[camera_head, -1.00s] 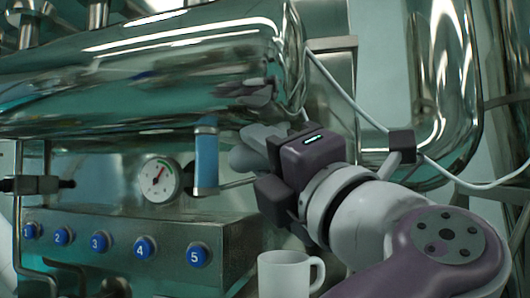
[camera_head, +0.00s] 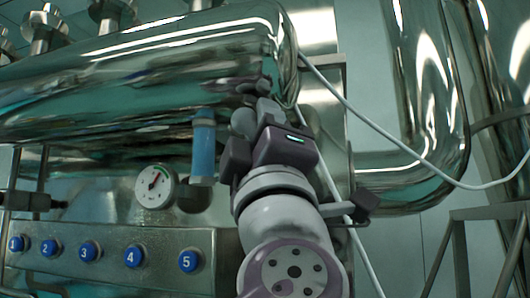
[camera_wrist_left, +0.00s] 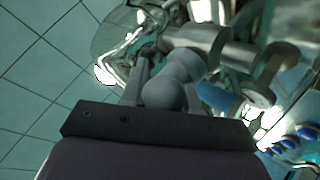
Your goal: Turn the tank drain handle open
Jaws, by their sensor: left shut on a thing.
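My left gripper (camera_head: 250,116) is in the middle of the head view, below the right end of the big shiny tank (camera_head: 150,70). It is shut on a grey rounded piece, which I take to be the drain handle (camera_wrist_left: 165,90). In the left wrist view the piece has a ball-like near end between the two fingers of my left gripper (camera_wrist_left: 163,88). In the head view the fingers and wrist largely hide the handle, so its angle is hard to read. My right gripper is not in view.
A blue cylinder (camera_head: 203,150) hangs under the tank, just left of my gripper. A round gauge (camera_head: 155,183) and a panel with several numbered blue buttons (camera_head: 133,256) are lower left. A white cable (camera_head: 360,120) and large bent pipe (camera_head: 430,150) are to the right.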

